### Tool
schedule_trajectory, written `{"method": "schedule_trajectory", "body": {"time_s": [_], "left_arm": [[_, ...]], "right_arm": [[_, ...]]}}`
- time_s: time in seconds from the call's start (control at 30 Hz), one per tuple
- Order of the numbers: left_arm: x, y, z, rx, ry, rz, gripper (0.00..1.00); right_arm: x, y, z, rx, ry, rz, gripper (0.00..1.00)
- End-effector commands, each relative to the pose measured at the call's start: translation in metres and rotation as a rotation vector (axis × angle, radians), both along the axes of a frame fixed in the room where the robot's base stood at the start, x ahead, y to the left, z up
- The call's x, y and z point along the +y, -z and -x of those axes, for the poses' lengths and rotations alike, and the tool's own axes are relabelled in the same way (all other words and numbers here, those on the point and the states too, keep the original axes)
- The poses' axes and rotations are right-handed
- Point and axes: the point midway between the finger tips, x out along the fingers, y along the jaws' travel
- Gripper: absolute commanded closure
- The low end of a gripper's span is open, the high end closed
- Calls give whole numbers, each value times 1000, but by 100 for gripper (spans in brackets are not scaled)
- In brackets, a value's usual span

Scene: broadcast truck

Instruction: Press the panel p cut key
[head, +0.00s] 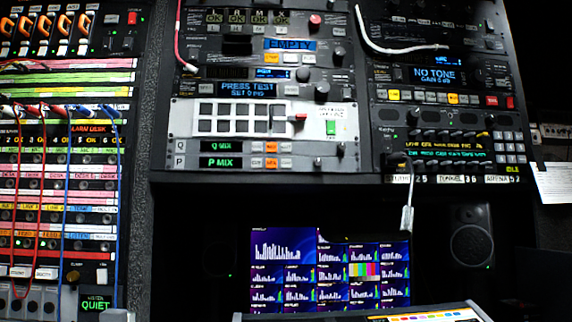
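Panel P is the lower strip of the white-framed unit in the middle rack, with a green "P MIX" display (221,162). To the right of the display is a row of three small keys: a pale left key (256,163), a lit orange middle key (271,163) and a pale right key (286,163). Their lettering is too small to read, so I cannot tell which is the cut key. A similar strip with a "Q MIX" display (221,146) sits directly above. Neither of my grippers is in view.
Above these strips is a block of dark square buttons (238,117) with a red-tipped lever and a green switch (331,127). A patch bay with hanging red and blue cables (65,190) stands left. A multi-picture monitor (330,270) is below, and a keypad panel (450,145) right.

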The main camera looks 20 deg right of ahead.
Motion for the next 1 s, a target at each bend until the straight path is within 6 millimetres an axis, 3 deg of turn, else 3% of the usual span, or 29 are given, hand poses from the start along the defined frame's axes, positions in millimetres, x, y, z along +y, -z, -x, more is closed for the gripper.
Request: {"method": "schedule_trajectory", "body": {"time_s": [0.03, 0.13, 0.17, 1.0], "left_arm": [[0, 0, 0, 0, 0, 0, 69], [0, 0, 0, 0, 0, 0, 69], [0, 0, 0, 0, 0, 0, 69], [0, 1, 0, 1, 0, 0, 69]], "right_arm": [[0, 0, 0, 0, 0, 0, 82], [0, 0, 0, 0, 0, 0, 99], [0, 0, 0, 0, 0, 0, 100], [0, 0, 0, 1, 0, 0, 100]]}}
